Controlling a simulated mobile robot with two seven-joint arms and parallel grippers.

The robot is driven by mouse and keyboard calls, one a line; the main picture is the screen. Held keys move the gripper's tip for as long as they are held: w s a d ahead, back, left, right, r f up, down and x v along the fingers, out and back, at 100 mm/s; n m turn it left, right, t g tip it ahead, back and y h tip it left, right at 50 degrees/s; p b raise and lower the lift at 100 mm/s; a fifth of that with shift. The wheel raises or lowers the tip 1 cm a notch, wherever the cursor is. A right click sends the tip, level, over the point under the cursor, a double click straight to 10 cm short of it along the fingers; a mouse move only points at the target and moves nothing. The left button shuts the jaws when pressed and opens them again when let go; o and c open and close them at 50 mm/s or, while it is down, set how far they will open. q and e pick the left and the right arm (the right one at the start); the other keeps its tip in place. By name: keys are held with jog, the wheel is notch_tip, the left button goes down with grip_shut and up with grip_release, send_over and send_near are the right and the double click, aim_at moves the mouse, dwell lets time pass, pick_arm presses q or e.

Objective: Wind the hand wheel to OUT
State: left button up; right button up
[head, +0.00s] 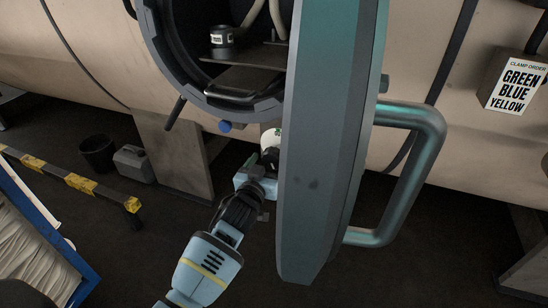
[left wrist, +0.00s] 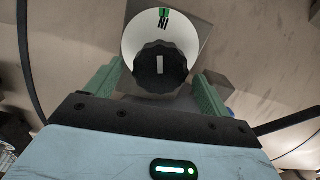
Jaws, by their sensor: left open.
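The hand wheel is a black scalloped knob (left wrist: 160,68) with a pale pointer line. It sits in front of a white round dial (left wrist: 136,46) with a green mark and black lettering, apparently IN turned over, at its top. The pointer line stands about upright, toward that lettering. My left gripper (left wrist: 157,84) is open, its green fingers on either side of the knob; I cannot tell whether they touch it. In the head view the dial (head: 270,137) is partly hidden by the open door, and my left gripper (head: 259,172) is just below it.
The thick teal door (head: 325,150) with its tube handle (head: 435,165) stands open close right of my left gripper. The round vessel opening (head: 225,95) is above. A yellow-black barrier (head: 80,183), a grey can (head: 134,163) and a black bucket (head: 97,153) stand at left.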

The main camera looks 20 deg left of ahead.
aim_at(271, 162)
pick_arm(q)
jog(key=w, duration=0.2)
jog(key=shift+w, duration=0.4)
jog(key=shift+w+b, duration=0.3)
jog(key=shift+w, duration=0.05)
jog(key=c, duration=1)
jog(key=shift+o, duration=0.2)
